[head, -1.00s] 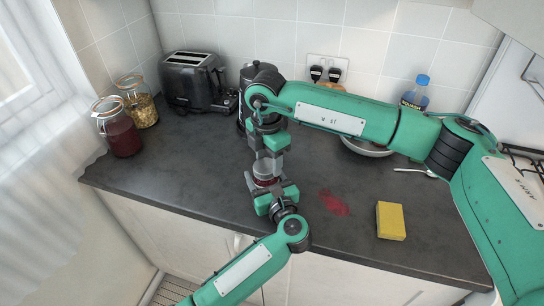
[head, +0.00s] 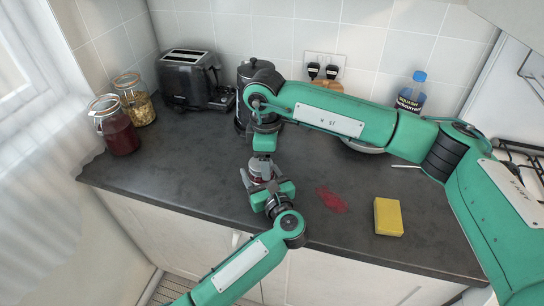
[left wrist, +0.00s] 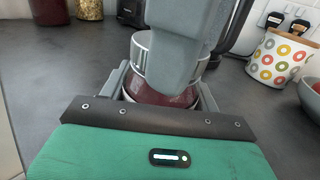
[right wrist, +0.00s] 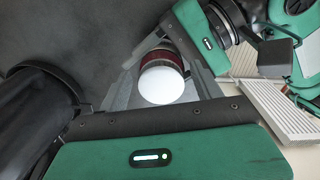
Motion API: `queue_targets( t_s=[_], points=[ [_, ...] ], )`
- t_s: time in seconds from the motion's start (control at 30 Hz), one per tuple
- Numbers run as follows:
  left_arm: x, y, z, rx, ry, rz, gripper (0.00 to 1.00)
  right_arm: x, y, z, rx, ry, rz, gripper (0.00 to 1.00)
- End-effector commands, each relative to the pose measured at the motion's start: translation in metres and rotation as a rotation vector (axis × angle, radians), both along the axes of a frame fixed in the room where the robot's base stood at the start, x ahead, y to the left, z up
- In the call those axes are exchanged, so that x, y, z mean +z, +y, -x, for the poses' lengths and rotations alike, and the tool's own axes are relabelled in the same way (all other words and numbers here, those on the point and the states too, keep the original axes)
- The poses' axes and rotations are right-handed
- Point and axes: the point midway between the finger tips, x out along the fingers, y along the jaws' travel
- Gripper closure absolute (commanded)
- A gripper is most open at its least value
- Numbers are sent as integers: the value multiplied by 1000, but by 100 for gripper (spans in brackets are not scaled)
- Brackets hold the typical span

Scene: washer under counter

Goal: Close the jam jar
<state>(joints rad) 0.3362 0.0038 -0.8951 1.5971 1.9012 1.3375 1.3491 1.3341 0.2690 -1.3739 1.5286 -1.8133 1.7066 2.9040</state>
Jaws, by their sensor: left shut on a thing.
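The small jam jar (left wrist: 160,97) holds dark red jam and stands on the counter, with a pale band around its top in the left wrist view. My left gripper (head: 268,183) is shut on the jar's lower part from the front. A round white lid (right wrist: 162,86) shows at the jar's top in the right wrist view; whether it is fully seated is unclear. My right gripper (head: 264,158) comes down from above, its fingers on either side of the lid. One finger hides part of the jar in the left wrist view. Whether they grip the lid is unclear.
Two clip-top jars (head: 118,128) and (head: 136,100) stand at the left, near a black toaster (head: 190,78). A red smear (head: 331,199) and a yellow sponge (head: 388,216) lie to the right. A squash bottle (head: 411,93) stands at the back right. The front left counter is clear.

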Motion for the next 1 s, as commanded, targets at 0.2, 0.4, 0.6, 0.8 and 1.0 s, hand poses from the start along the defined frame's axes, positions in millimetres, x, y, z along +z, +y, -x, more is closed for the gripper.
queue_targets(
  t_s=[0.2,0.4,0.6,0.8,1.0],
  points=[
    [-1,-3,1,-6,3,-1,100,0,2,0,3,-1,-4,25],
    [-1,-4,2,-9,3,-1,100,5,2,0,3,-3,-6,25],
    [-1,-5,2,-11,2,0,100,30,3,0,4,-5,-7,25],
    [-1,-5,2,-11,2,0,100,45,3,0,4,-4,-6,25],
    [-1,-5,2,-11,2,0,100,45,3,0,4,-3,-6,28]
  ],
)
